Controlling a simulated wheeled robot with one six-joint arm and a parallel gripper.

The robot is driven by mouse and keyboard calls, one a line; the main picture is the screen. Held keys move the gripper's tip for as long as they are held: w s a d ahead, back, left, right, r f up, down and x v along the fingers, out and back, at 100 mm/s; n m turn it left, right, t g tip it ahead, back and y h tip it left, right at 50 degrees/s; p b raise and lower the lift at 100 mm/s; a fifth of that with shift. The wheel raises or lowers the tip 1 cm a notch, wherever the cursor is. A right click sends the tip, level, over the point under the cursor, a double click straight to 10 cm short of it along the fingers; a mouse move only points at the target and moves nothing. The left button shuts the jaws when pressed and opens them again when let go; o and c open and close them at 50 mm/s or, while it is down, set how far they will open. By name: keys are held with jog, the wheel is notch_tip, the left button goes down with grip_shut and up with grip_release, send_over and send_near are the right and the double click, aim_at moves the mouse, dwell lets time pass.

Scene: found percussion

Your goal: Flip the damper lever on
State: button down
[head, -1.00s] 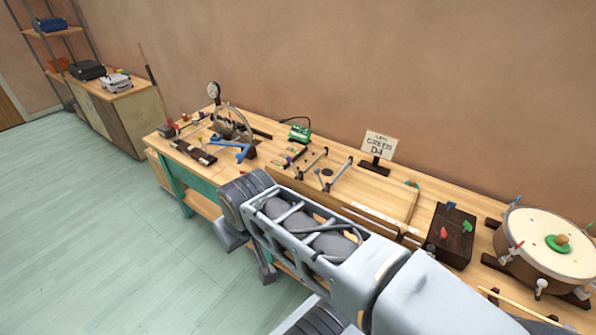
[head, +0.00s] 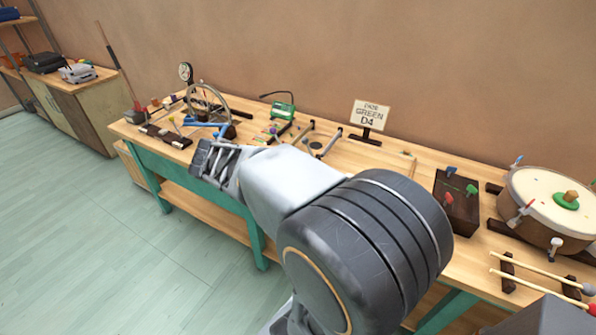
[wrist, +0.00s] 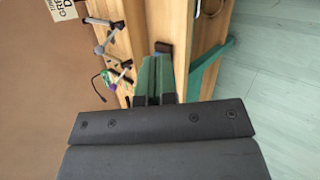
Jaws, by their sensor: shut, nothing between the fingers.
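I cannot tell for sure which part is the damper lever. A dark box (head: 456,202) on the right half of the bench carries small red, blue and green levers. A blue lever-like piece (head: 207,125) lies by a metal wheel (head: 212,105) on the left half. My gripper shows in the wrist view (wrist: 162,66), shut and empty, with its tips near a small dark brown piece (wrist: 163,47) on the wooden bench. I cannot tell whether they touch it. In the head view my arm reaches over the bench front, and the fingertips are not clear.
The wooden bench (head: 430,168) stands against the wall. A sign reading GREEN D4 (head: 370,115) stands at its back. A drum (head: 552,205) and mallets (head: 540,275) are at the right. A green device (head: 283,108) and small posts are mid-bench. Floor (head: 90,230) at the left is clear.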

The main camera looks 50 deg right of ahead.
jog(key=w+d+f+n+h+b, duration=0.7)
jog(key=w+d+f+h+b, duration=0.7)
jog(key=b, duration=0.4)
jog(key=shift+d+f+n+g+h, duration=0.45)
jog(key=shift+d+h, duration=0.2)
jog(key=shift+h, duration=0.25)
jog(key=shift+d, duration=0.1)
jog(key=b+x, duration=0.1)
jog(key=x, duration=0.9)
jog(key=shift+m, duration=0.25)
